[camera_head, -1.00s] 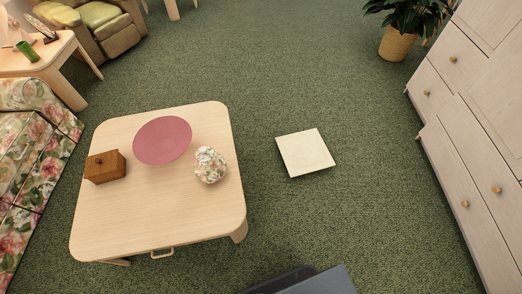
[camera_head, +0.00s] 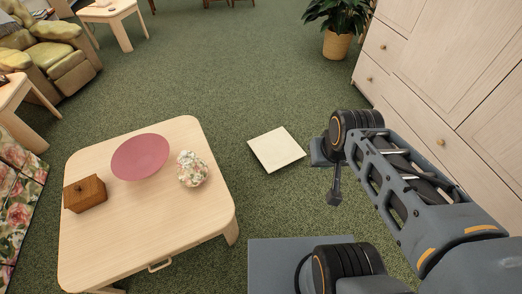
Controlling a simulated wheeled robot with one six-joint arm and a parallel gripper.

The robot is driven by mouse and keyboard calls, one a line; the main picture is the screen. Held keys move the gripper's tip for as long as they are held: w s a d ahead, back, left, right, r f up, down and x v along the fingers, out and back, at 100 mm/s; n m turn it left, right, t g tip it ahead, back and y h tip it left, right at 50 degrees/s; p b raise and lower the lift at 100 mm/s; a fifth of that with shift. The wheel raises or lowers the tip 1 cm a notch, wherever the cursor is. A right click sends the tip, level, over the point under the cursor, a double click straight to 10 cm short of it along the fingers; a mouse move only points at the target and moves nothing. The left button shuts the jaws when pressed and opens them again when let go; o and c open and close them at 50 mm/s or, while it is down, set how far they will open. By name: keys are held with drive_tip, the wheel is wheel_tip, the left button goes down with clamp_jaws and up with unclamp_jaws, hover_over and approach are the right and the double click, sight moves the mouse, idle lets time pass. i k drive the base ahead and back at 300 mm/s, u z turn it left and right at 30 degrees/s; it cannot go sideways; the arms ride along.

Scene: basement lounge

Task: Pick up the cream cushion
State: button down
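The cream cushion (camera_head: 276,149) is a flat, pale square lying on the green carpet, right of the low wooden table and apart from it. My arm reaches in from the lower right. Its end, with my gripper (camera_head: 334,190), hangs over the carpet just right of the cushion in the picture and does not cover it. The gripper shows small and from above, so I cannot tell whether its fingers are open or shut. Nothing shows held in it.
The low table (camera_head: 150,240) carries a pink dish (camera_head: 140,157), a wooden box (camera_head: 85,194) and a floral vase (camera_head: 192,168). A pale cabinet (camera_head: 430,90) lines the right side. A potted plant (camera_head: 337,44) stands at the back. Carpet beyond the cushion is clear.

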sight(276, 149)
drive_tip(key=z, duration=1)
drive_tip(key=i, duration=2.3)
drive_tip(key=u, duration=3.95)
